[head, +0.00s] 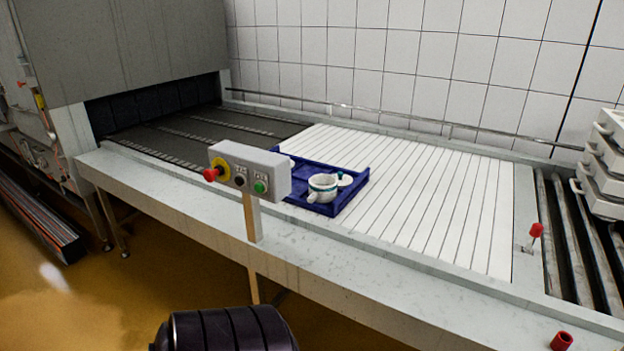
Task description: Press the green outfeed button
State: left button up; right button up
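The green button (260,187) is at the right end of the front face of a grey control box (276,172). A black button (240,180) is left of it, and a red knob on a yellow disc (218,171) is at the left end. The box stands on a post at the front edge of the conveyor table. Neither of my grippers shows in the head view. A dark ribbed cylinder shows at the bottom edge, well below the box.
A blue tray (358,186) with a white cup (322,187) sits on the white slatted belt (440,205) behind the box. The dark tunnel opening (150,100) is at left. White stacked moulds (604,165) stand at right by rollers. The yellowish floor (110,300) in front is open.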

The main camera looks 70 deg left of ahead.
aim_at(259, 187)
jog(key=u, duration=2.45)
